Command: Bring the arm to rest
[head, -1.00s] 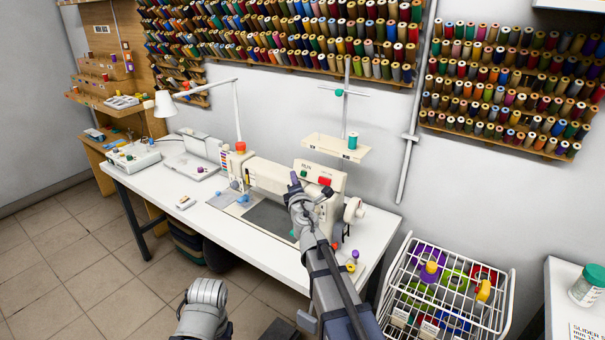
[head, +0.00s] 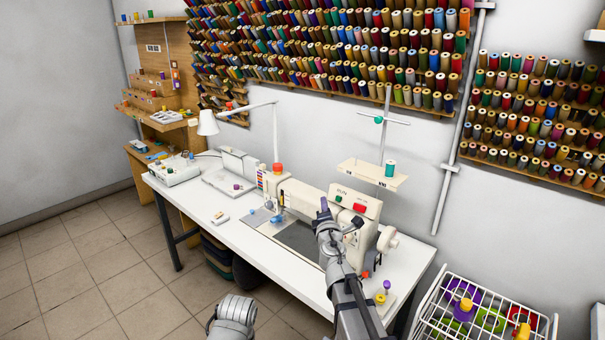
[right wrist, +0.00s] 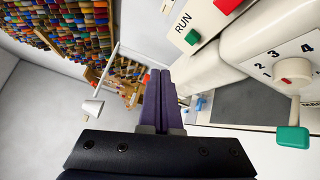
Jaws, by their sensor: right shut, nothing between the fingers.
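My right arm reaches up from the bottom of the head view to the sewing machine. Its right gripper (head: 324,204) has purple fingers that show pressed together in the right wrist view (right wrist: 158,98), with nothing between them. The fingers are in front of the machine's control box, close to its RUN label. The cream sewing machine (head: 301,196) stands on the white table, with a red button (head: 359,207) and a green button (right wrist: 193,37) on its box. Whether the fingers touch the box cannot be told.
A white wire basket (head: 432,296) of coloured spools stands at lower right. Thread racks cover the wall. Tiled floor (head: 105,270) is open at left.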

